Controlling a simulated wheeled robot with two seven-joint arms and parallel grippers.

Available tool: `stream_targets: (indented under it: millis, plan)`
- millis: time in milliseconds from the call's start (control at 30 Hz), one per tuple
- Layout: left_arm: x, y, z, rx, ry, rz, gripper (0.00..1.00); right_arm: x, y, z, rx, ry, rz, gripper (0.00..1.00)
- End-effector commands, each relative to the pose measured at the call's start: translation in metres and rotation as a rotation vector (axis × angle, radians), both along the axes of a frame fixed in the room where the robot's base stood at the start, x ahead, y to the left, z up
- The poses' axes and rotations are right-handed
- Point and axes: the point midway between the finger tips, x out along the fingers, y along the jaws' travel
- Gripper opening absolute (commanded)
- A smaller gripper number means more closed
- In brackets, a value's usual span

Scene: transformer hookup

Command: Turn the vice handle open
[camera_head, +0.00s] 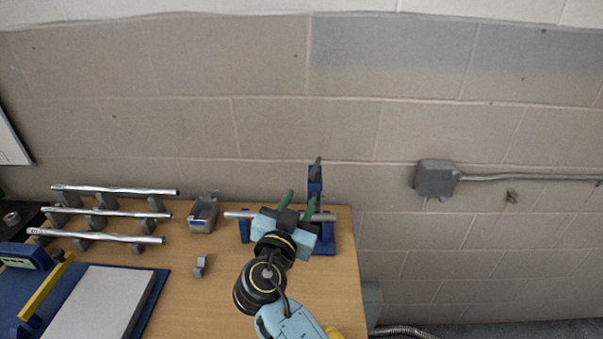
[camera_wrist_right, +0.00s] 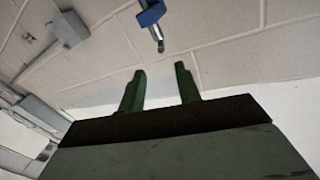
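The blue vice (camera_head: 314,185) stands at the back right of the wooden table, and a metal rod (camera_head: 237,214) lies level across it. The vice handle (camera_head: 318,161) is a dark bar at the top of the vice, tilted slightly from upright. My right gripper (camera_head: 300,200) is in front of the vice and hides part of it and of the rod. In the right wrist view its green fingers (camera_wrist_right: 160,68) are apart with nothing between them. The handle (camera_wrist_right: 158,40) and a blue vice part (camera_wrist_right: 151,13) show beyond the fingertips, apart from them. My left gripper is out of view.
Several metal rods (camera_head: 115,190) rest on grey supports at the left. A small grey block (camera_head: 200,266) sits on the table (camera_head: 225,300). A grey wall box (camera_head: 437,178) is at the right.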

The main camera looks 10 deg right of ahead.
Motion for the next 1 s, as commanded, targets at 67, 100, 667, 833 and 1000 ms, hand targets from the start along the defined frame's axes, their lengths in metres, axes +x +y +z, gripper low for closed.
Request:
stream_targets:
  millis: [67, 100, 667, 833, 1000]
  plan:
    - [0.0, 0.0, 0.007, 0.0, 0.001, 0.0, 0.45, 0.015, -0.008, 0.004, -0.003, -0.002, 0.0, 0.33]
    - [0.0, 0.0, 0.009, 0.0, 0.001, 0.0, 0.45, 0.022, -0.012, 0.004, -0.004, 0.0, 0.002, 0.33]
    - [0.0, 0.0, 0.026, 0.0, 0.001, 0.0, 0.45, 0.096, -0.055, 0.001, -0.001, 0.002, 0.005, 0.33]
    - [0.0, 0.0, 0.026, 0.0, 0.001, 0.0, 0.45, 0.099, -0.057, 0.0, -0.001, 0.003, 0.005, 0.33]
    - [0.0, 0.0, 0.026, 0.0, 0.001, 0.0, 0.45, 0.099, -0.057, 0.0, -0.001, 0.003, 0.005, 0.33]
